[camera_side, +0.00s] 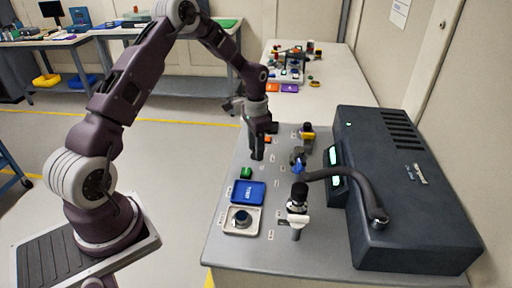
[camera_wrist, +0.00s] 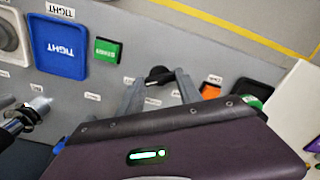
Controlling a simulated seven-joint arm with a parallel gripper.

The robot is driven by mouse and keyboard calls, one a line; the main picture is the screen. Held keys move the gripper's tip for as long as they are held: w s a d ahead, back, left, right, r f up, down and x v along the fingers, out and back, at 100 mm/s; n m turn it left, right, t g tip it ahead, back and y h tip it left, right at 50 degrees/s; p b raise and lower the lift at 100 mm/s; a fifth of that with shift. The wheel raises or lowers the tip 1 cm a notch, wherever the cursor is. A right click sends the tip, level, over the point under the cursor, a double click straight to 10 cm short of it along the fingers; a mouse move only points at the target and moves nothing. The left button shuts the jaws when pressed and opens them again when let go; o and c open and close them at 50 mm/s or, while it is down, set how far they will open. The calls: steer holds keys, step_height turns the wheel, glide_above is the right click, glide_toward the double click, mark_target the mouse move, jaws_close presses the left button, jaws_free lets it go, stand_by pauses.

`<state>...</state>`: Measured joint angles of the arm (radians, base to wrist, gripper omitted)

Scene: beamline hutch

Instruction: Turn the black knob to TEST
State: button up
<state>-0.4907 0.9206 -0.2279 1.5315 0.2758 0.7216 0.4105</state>
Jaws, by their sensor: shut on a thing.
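In the wrist view the black knob (camera_wrist: 158,73) stands on the grey panel between the two fingers of my gripper (camera_wrist: 158,88). The fingers are shut on it, one on each side. Small white labels sit around the knob, too small and blurred to read, so I cannot tell which mark it points to. In the side view my gripper (camera_side: 257,153) reaches straight down to the panel, and the knob is hidden by the fingers.
A green block (camera_side: 246,173) and a blue TIGHT pad (camera_side: 248,192) lie nearby. An orange block (camera_wrist: 210,90) is at the other side. A microscope-like stand (camera_side: 297,208), a curved dark arm (camera_side: 350,181) and a large dark machine (camera_side: 405,190) stand to the right.

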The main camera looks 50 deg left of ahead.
stand_by(0.4)
steer(key=o, duration=1.4)
step_height(320, 180, up, 7)
steer(key=shift+r, duration=0.1)
steer(key=s+d+r+t+y, duration=0.1)
steer(key=s+d+r, duration=0.4)
steer(key=r, duration=0.3)
steer(key=s+d+r+t, duration=0.1)
steer(key=s+d+r, duration=0.35)
steer(key=r, duration=0.35)
steer(key=s+d+r+n+t, duration=0.1)
steer(key=s+d, duration=0.1)
steer(key=s, duration=0.4)
steer(key=s+d+n+t, duration=0.1)
steer(key=s+d, duration=0.1)
steer(key=s, duration=0.5)
steer(key=s+d+r+n+t+h, duration=0.1)
steer(key=s+d, duration=0.1)
steer(key=s, duration=0.4)
steer(key=shift+s+d+r+t, duration=0.3)
steer(key=shift+d, duration=0.05)
